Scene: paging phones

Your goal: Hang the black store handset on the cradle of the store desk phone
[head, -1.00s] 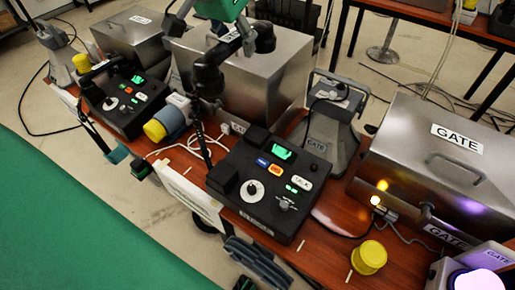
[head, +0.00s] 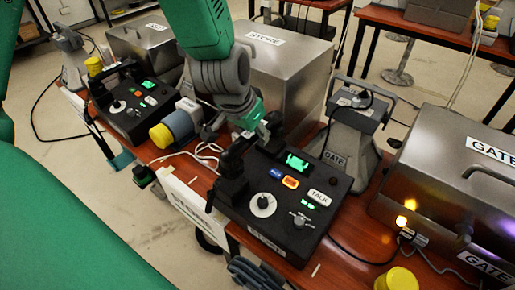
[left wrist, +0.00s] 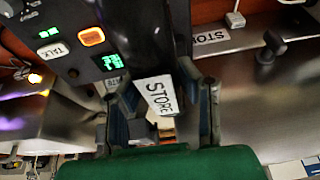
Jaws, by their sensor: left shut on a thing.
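The store desk phone (head: 285,205) is a black console with a green display and coloured keys on the wooden table. Its cradle (head: 232,192) is along the console's left side, mostly hidden by the handset. My left gripper (head: 247,128) is shut on the black store handset (head: 233,160), which lies along the cradle side. I cannot tell whether it touches the cradle. In the left wrist view, the handset (left wrist: 150,45) runs between the fingers, its white STORE label (left wrist: 158,95) facing the camera. My right gripper is not in view.
A steel box (head: 280,75) stands behind the phone. A grey GATE stand (head: 340,145) and a steel GATE box (head: 450,190) are to the right. Another black desk phone (head: 135,105) and a yellow-capped cylinder (head: 162,135) are to the left. A yellow cup (head: 397,280) is at the bottom right.

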